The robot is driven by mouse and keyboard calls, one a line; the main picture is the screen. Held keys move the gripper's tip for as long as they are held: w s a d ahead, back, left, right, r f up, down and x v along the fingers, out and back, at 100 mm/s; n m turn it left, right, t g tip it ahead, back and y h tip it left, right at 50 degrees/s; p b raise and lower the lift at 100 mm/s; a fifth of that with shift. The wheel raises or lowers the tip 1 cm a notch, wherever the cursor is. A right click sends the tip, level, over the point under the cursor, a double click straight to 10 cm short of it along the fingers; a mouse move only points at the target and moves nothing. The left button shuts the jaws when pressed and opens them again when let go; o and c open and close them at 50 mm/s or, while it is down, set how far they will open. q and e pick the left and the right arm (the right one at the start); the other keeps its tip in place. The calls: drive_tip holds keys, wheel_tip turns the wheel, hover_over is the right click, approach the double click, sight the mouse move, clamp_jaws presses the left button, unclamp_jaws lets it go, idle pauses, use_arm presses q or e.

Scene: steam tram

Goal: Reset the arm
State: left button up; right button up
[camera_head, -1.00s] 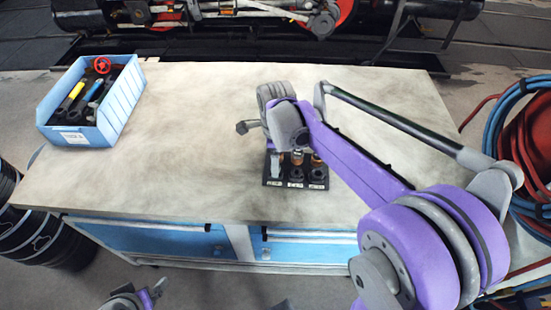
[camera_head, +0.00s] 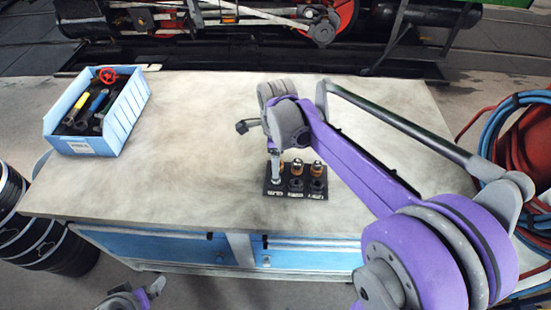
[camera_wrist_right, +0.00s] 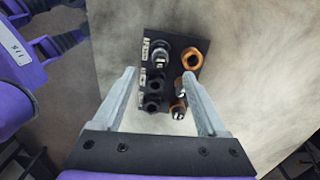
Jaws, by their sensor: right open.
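My right gripper (camera_head: 275,180) points down at a small black rack (camera_head: 304,194) near the front middle of the workbench. In the right wrist view my right gripper (camera_wrist_right: 159,74) is open, with nothing between its fingers but the view of the rack (camera_wrist_right: 150,36) below. The rack carries white labels, a silver-topped fitting (camera_wrist_right: 160,52), an orange-brass ring (camera_wrist_right: 192,60), dark round pieces and smaller orange-and-silver fittings. Its contact with the fingers cannot be told. My left gripper (camera_head: 145,295) is at the bottom edge, in front of the bench, partly cut off; its jaw state is unclear.
A blue bin (camera_head: 120,122) with tools and a red handwheel stands at the bench's left end. The pale workbench top (camera_head: 200,150) is clear between bin and rack. Hoses (camera_head: 520,130) hang at the right; dark drum-like rings (camera_head: 45,240) stand at the left.

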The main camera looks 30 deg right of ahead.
drive_tip(key=s+a+f+n+t, duration=0.2)
drive_tip(key=s+n, duration=0.5)
drive_tip(key=n, duration=0.5)
drive_tip(key=s+a+f+n+t, duration=0.1)
drive_tip(key=s+a+n+t, duration=0.2)
drive_tip(key=s+n, duration=0.5)
drive_tip(key=shift+a+f+n+t, duration=0.35)
drive_tip(key=shift+a+n, duration=0.55)
drive_tip(key=shift+n, duration=1.2)
